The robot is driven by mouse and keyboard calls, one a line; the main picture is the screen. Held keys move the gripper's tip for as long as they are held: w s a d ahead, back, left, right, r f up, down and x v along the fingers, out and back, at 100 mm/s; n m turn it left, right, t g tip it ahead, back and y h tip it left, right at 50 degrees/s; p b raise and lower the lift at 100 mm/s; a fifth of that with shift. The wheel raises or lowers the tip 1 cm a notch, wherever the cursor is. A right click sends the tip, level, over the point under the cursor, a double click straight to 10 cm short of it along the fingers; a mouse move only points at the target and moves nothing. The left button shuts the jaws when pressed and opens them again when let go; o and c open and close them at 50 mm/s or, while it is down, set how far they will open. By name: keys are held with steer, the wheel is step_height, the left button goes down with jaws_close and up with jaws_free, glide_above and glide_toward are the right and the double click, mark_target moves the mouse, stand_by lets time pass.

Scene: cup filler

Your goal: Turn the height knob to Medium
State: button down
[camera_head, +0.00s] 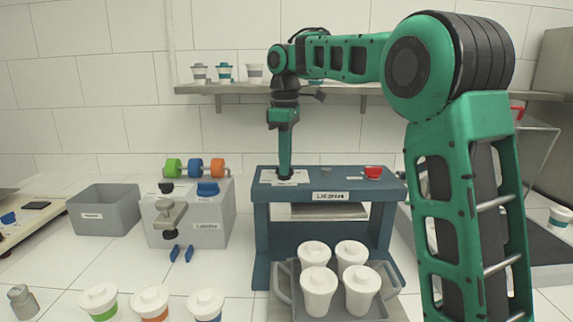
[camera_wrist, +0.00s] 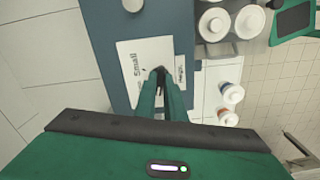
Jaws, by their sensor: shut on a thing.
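The blue lid press (camera_head: 330,187) stands in the middle of the counter. On the left of its top is a white label plate (camera_head: 302,178) with the small dark height knob; the plate also shows in the wrist view (camera_wrist: 130,62), where the word "Small" reads beside the knob. My gripper (camera_head: 285,174) points straight down over this plate. In the wrist view its green fingers (camera_wrist: 160,84) are shut on the dark height knob (camera_wrist: 161,72), which is mostly hidden between them. The other label text is too small or covered to read.
A red button (camera_head: 373,172) sits on the press top at the right. A grey tray (camera_head: 285,284) with several lidded white cups stands in front. A grey labelling box (camera_head: 205,234) with coloured rolls and a grey bin (camera_head: 105,208) are left. A shelf (camera_head: 225,89) runs behind.

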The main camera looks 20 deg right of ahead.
steer(key=m, duration=0.4)
steer(key=shift+a, duration=0.2)
steer(key=m, duration=0.4)
steer(key=shift+w+m, duration=0.1)
steer(key=shift+m, duration=0.2)
steer(key=c, duration=1.8)
jaws_free()
steer(key=shift+c, duration=0.2)
steer(key=shift+r, duration=0.25)
step_height(320, 180, up, 10)
steer(key=shift+d+r, duration=0.1)
